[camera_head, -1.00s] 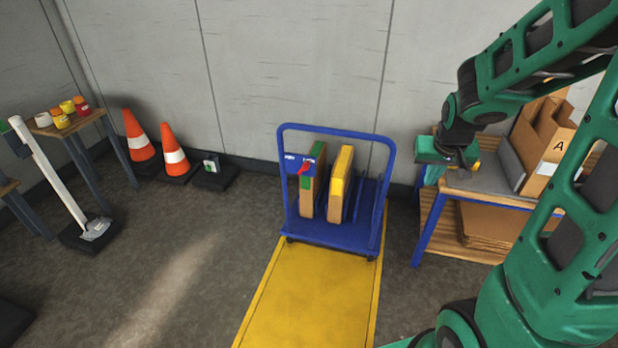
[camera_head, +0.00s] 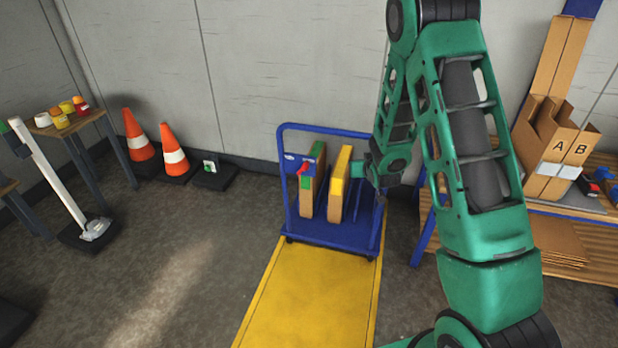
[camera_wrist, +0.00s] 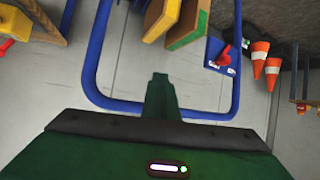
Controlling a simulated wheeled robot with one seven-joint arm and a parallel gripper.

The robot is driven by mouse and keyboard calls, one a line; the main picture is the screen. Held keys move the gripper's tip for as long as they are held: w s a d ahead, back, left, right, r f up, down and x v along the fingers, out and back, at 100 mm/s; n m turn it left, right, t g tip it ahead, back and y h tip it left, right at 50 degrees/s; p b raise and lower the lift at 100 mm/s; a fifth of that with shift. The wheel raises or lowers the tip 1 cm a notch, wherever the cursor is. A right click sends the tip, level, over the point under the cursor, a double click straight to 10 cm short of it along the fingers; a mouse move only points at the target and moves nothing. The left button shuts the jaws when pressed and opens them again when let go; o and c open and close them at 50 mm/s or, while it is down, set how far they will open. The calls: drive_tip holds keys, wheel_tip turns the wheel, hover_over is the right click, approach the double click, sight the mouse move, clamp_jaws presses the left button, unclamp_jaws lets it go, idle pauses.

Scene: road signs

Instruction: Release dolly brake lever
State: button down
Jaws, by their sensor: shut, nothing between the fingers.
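The blue dolly (camera_head: 330,232) stands against the wall with its tall handle frame at the back. A red brake lever (camera_head: 303,168) sits on a blue plate (camera_head: 291,158) at the left post of the frame. In the wrist view the lever (camera_wrist: 223,56) shows right of centre, on its plate (camera_wrist: 214,48). My gripper (camera_wrist: 160,80) is shut and empty, apart from the lever. In the head view my gripper (camera_head: 364,172) is near the right side of the handle frame, and its fingertips are hard to make out.
Brown panels with yellow (camera_head: 341,170) and green edges stand upright on the dolly. A yellow floor area (camera_head: 310,300) lies before it. Two orange cones (camera_head: 173,150) stand left. A wooden bench (camera_head: 560,229) with boxes A and B (camera_head: 556,160) is at right.

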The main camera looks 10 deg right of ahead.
sight(306, 169)
drive_tip(key=s+a+f+n+t+y, duration=0.1)
drive_tip(key=a+f+t+y, duration=0.3)
drive_tip(key=a+f, duration=0.9)
drive_tip(key=shift+n+t, duration=0.6)
drive_tip(key=shift+t, duration=0.7)
drive_tip(key=w, duration=0.4)
drive_tip(key=w+a, duration=0.1)
drive_tip(key=w, duration=0.9)
drive_tip(key=shift+a+r, duration=0.35)
drive_tip(key=shift+a, duration=0.05)
drive_tip(key=shift+a, duration=0.15)
